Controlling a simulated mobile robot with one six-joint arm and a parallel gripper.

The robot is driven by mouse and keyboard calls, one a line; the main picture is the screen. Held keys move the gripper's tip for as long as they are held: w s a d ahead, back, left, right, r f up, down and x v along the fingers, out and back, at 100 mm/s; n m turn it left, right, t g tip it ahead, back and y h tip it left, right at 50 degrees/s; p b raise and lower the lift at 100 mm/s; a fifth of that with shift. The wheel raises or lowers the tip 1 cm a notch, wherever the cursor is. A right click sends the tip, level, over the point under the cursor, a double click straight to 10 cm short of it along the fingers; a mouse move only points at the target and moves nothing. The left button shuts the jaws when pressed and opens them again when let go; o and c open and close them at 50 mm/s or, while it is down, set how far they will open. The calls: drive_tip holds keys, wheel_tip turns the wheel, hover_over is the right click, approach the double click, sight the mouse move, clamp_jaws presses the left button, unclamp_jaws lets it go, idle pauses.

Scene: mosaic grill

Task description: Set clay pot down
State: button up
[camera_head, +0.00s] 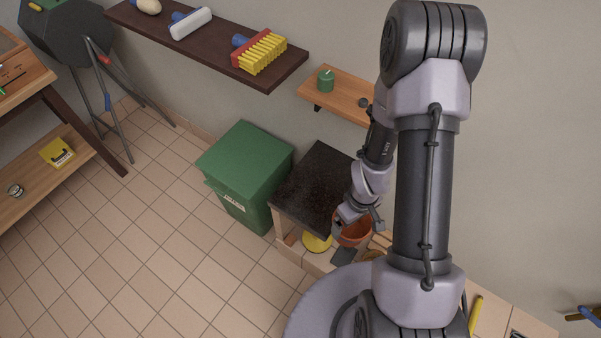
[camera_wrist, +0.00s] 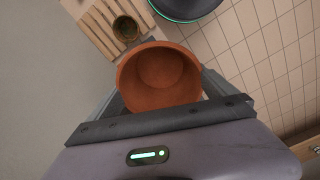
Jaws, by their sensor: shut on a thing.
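The clay pot (camera_head: 354,232) is a terracotta, round, open-topped vessel. In the head view it shows below my wrist, partly covered by my gripper (camera_head: 350,216). In the wrist view the pot (camera_wrist: 160,72) sits between the two fingers of my gripper (camera_wrist: 163,98), and its inside looks empty. My gripper is shut on the pot. I cannot tell whether the pot's base touches a surface.
A dark-topped counter (camera_head: 312,182) stands beside a green bin (camera_head: 240,168). A yellow round thing (camera_head: 317,243) and a dark flat thing (camera_head: 344,256) lie near the pot. The wrist view shows wooden slats (camera_wrist: 98,33) with a small round bowl (camera_wrist: 126,28).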

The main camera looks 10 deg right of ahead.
drive_tip(key=w+a+f+b, duration=0.1)
drive_tip(key=w+a, duration=0.1)
drive_tip(key=w, duration=0.2)
drive_tip(key=w+a+f+b, duration=0.2)
drive_tip(key=w, duration=0.3)
drive_tip(key=w+a+f+b, duration=0.2)
drive_tip(key=w, duration=0.2)
drive_tip(key=shift+w+a, duration=0.15)
drive_tip(key=shift+w, duration=0.2)
drive_tip(key=shift+c, duration=0.9)
drive_tip(key=shift+f, duration=0.1)
drive_tip(key=o, duration=1.3)
